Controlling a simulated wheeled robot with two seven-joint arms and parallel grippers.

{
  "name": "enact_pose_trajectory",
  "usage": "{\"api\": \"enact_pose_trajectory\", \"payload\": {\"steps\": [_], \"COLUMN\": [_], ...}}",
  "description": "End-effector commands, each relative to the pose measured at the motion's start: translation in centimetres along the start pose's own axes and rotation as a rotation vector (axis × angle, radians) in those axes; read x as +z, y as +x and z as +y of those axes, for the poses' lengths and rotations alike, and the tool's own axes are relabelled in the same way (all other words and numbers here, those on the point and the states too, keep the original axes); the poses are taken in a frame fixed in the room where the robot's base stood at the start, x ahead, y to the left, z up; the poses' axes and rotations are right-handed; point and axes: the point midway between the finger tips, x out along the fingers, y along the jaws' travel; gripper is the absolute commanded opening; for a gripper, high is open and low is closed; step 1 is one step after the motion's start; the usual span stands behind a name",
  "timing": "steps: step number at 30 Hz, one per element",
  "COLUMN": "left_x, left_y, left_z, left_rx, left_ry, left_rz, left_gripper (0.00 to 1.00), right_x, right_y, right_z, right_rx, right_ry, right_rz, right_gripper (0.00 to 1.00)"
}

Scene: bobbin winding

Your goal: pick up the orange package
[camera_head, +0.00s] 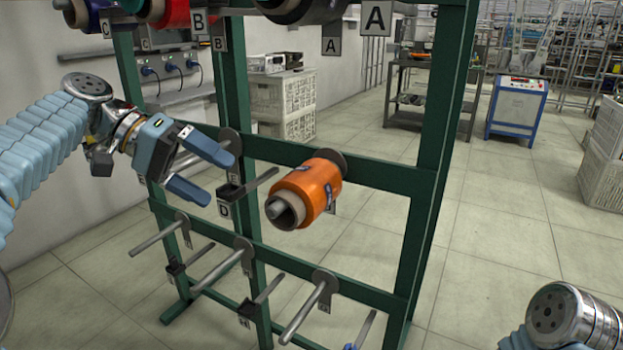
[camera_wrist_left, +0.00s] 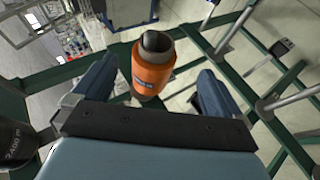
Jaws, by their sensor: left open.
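The orange package (camera_head: 316,186) is a spool-like roll with a pale core, sitting on a peg of the green rack in the head view. It also shows in the left wrist view (camera_wrist_left: 151,72), beyond and between the fingers. My left gripper (camera_head: 219,177) is open and empty, to the left of the orange package and apart from it. Its two blue fingers also show in the left wrist view (camera_wrist_left: 160,88). My right arm shows only in part at the lower right of the head view; its gripper is out of frame.
The green rack (camera_head: 431,170) has several bare metal pegs (camera_head: 303,312) below the package. Red, blue and dark rolls (camera_head: 176,12) hang on the top row. A blue cart (camera_head: 515,108) and grey shelf (camera_head: 410,100) stand behind, with open floor between.

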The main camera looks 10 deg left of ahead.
Motion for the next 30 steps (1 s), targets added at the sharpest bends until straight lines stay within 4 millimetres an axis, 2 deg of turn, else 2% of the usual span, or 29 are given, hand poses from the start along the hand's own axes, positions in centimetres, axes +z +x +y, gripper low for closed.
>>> {"api": "enact_pose_trajectory", "payload": {"steps": [4,12,19,27,30], "left_x": [0.1,0.1,0.0,-0.2,-0.2], "left_y": [1.5,7.1,9.1,13.2,13.8], "left_z": [0.0,0.0,0.1,0.4,0.4], "left_rx": [0.002,0.002,0.0,0.0,0.0], "left_ry": [0.002,0.001,0.001,0.0,0.001], "left_rz": [-0.003,-0.003,-0.002,-0.001,-0.001], "left_gripper": [1.0,1.0,1.0,1.0,1.0], "right_x": [0.0,-0.1,-0.2,-0.2,-0.2], "right_y": [0.4,1.0,1.1,1.2,1.2], "right_z": [0.2,0.8,0.9,0.9,1.0], "right_rx": [0.001,0.005,0.006,0.006,0.007], "right_ry": [0.001,0.005,0.006,0.006,0.006], "right_rz": [0.0,0.004,0.005,0.006,0.006], "right_gripper": [0.63,0.63,0.63,0.63,0.63]}}
